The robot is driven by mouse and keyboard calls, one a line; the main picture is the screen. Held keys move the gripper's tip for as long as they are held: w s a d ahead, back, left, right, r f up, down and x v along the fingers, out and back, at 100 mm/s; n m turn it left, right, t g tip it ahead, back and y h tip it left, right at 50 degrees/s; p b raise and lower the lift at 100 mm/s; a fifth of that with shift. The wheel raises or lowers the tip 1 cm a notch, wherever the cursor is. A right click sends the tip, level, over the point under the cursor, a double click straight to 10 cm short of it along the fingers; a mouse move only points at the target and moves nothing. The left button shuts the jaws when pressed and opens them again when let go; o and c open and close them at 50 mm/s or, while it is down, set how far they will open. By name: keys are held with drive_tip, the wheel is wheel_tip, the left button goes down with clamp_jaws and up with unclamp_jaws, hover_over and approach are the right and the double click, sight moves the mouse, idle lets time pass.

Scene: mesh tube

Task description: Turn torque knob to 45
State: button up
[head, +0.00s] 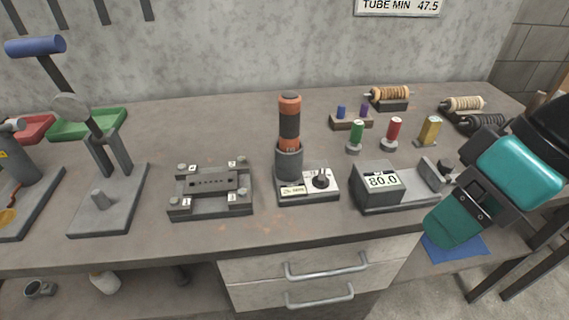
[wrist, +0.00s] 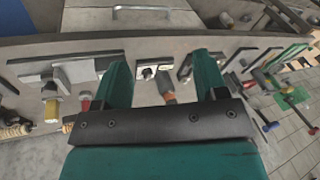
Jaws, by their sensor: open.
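A black torque knob (head: 321,180) sits on the small white-topped base (head: 308,195) at the middle of the bench. An orange and black screwdriver-like tool (head: 289,122) stands upright in the base's grey cup, behind and left of the knob. The knob's pointer setting is too small to read. My gripper (head: 452,222) is open and empty at the right, in front of the bench edge and apart from the knob. In the wrist view, the base (wrist: 148,71) and orange tool (wrist: 167,84) show between the spread teal fingers of my gripper (wrist: 163,68).
A grey box (head: 378,186) reading 80.0 stands right of the base. A grey fixture (head: 211,190) is to its left and a lever press (head: 105,190) farther left. Coloured spools (head: 392,133) stand behind. A wall sign (head: 398,6) reads TUBE MIN 47.5. Drawer handles (head: 326,268) jut below.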

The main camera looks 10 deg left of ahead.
drive_tip(key=w+a+r+n+h+p, duration=0.1)
drive_tip(key=w+a+n, duration=0.2)
drive_tip(key=w, duration=0.4)
drive_tip(key=w+a+r+n+h, duration=0.1)
drive_tip(key=w+a+r+n, duration=0.1)
drive_tip(key=w, duration=0.4)
drive_tip(key=n+h+p, duration=0.1)
drive_tip(key=n+h, duration=0.1)
drive_tip(key=n, duration=0.3)
hover_over(322, 174)
wheel_tip(322, 174, down, 2)
wheel_tip(322, 174, down, 17)
drive_tip(key=shift+f+p, duration=0.15)
drive_tip(key=shift+p, duration=0.7)
drive_tip(key=shift+c, duration=0.5)
drive_tip(key=c, duration=0.8)
